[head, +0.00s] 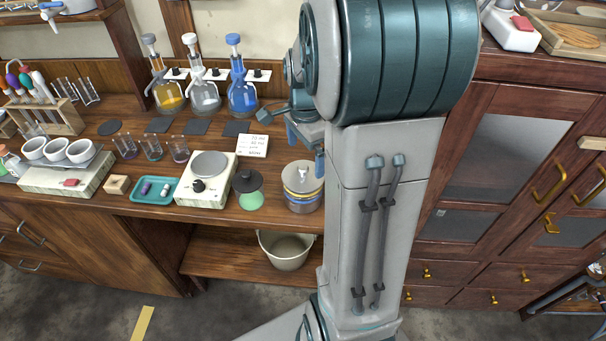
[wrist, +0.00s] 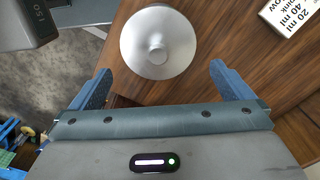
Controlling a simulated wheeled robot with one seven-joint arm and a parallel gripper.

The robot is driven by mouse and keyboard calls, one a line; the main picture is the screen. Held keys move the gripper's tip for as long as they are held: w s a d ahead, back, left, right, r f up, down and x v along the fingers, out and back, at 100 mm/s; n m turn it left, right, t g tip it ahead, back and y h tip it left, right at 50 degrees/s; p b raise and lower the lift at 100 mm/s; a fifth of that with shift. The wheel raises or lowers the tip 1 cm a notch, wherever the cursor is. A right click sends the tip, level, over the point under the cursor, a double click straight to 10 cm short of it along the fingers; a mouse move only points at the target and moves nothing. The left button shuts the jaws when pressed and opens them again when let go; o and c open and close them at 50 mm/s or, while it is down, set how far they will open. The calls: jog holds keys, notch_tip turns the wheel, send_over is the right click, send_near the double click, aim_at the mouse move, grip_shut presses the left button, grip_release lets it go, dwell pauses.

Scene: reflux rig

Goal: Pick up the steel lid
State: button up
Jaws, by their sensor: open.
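The steel lid (wrist: 157,42) is a round, pale metal disc with a small knob in its middle, seen from above in the wrist view. In the head view the lid (head: 302,174) sits on top of a metal pot (head: 303,203) with a yellow band, near the bench's front edge. My gripper (wrist: 160,72) is open and empty, with its blue fingers to either side below the lid in the picture. In the head view my gripper (head: 306,150) is just above and behind the pot, partly hidden by my arm.
Flasks (head: 204,90) stand at the back. A bucket (head: 286,250) is on the shelf below.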

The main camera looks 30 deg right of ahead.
aim_at(303, 167)
jog(key=f, duration=0.4)
jog(key=shift+s+a+f+p, duration=0.15)
jog(key=shift+a+f+p, duration=0.05)
jog(key=shift+a+p, duration=0.2)
jog(key=shift+f, duration=0.45)
jog(key=c, duration=0.7)
jog(key=shift+o, duration=0.2)
jog(key=shift+r, duration=0.2)
